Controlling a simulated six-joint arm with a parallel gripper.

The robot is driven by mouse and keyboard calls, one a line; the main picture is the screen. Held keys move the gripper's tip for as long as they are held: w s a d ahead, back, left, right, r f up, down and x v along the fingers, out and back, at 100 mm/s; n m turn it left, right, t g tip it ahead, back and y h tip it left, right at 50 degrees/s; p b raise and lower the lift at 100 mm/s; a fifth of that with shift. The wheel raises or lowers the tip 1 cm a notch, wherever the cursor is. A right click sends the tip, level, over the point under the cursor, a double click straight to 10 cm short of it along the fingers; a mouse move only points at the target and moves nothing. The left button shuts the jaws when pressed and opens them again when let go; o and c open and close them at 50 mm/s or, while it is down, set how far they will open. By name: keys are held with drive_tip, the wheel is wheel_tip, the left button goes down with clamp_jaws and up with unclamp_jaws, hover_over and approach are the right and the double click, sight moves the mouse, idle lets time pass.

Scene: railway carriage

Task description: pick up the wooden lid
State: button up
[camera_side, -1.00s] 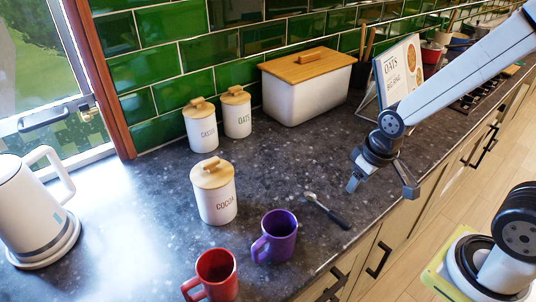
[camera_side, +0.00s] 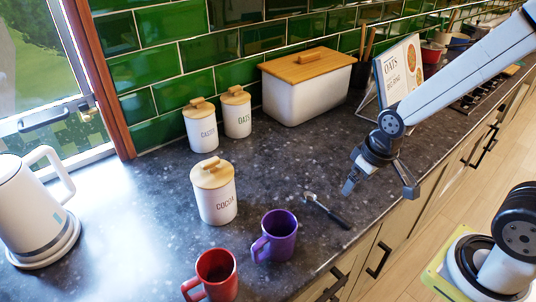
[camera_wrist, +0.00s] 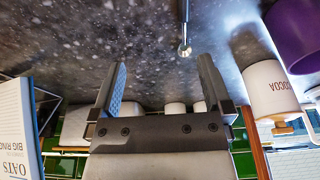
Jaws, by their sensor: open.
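Several wooden lids show in the side view. One round lid with a knob (camera_side: 211,178) sits on the white cocoa canister (camera_side: 217,206). Two more sit on the smaller canisters behind, the left lid (camera_side: 199,108) and the oats lid (camera_side: 236,97). A large rectangular wooden lid (camera_side: 307,64) covers the white bin (camera_side: 306,98). My gripper (camera_side: 380,188) is open and empty above the counter, right of the cocoa canister. In the wrist view its two fingers (camera_wrist: 162,65) are apart with nothing between them. The cocoa canister (camera_wrist: 268,88) shows there at the right.
A dark-handled spoon (camera_side: 327,211) lies on the counter near my gripper. A purple mug (camera_side: 277,237) and red mug (camera_side: 217,272) stand in front of the cocoa canister. A white kettle (camera_side: 33,215) is at left. A cookbook (camera_side: 399,72) on a stand is behind my arm.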

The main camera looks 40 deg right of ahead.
wheel_tip(320, 180, up, 11)
drive_tip(key=g, duration=0.3)
hover_over(210, 160)
drive_tip(key=shift+w+d, duration=0.1)
drive_tip(key=shift+d, duration=0.35)
drive_tip(key=shift+a+r, duration=0.25)
drive_tip(key=shift+a, duration=0.2)
drive_tip(key=shift+f, duration=3.9)
